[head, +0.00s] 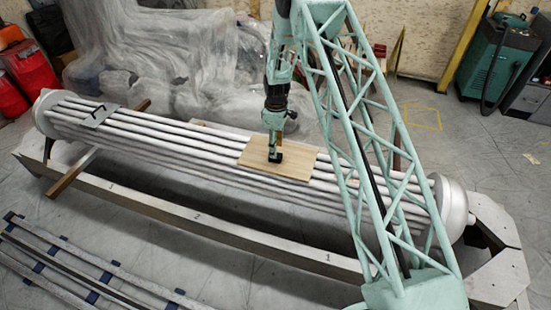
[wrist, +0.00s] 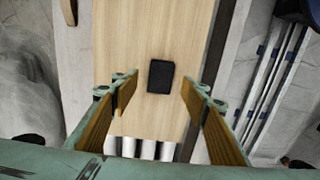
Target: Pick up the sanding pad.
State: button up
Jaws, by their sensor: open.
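The sanding pad is a small black block (wrist: 160,76) lying on a pale wooden board (wrist: 140,35). In the wrist view it sits between the lines of my two fingers and a little beyond their tips, touching neither. My gripper (wrist: 159,88) is open and empty, with brown pads on its fingers. In the head view my gripper (head: 274,140) points straight down over the board (head: 296,166), close above the dark pad (head: 275,157). The exact height gap cannot be told.
The board lies across a bundle of grey metal tubes (head: 160,135) with round end plates, on a long steel frame (head: 200,222). A small grey bracket (head: 98,116) rests on the tubes at left. Plastic sheeting (head: 150,50) is piled behind. Rails (head: 75,262) lie on the floor in front.

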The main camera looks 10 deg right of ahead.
jog(key=shift+a+f+b, duration=0.15)
jog(key=shift+f+b, duration=0.55)
jog(key=shift+f, duration=1.9)
jog(key=shift+c, duration=0.2)
jog(key=c, duration=0.9)
jog(key=shift+r, duration=0.1)
jog(key=shift+s+r+p, duration=0.1)
jog(key=shift+r+p, duration=0.45)
jog(key=shift+r, duration=1.2)
jog(key=s, duration=0.5)
jog(key=s+a+r+p, duration=0.1)
jog(key=s, duration=0.4)
jog(key=s+a+p, duration=0.1)
jog(key=s, duration=0.4)
jog(key=shift+s+r, duration=0.15)
jog(key=shift+s, duration=0.2)
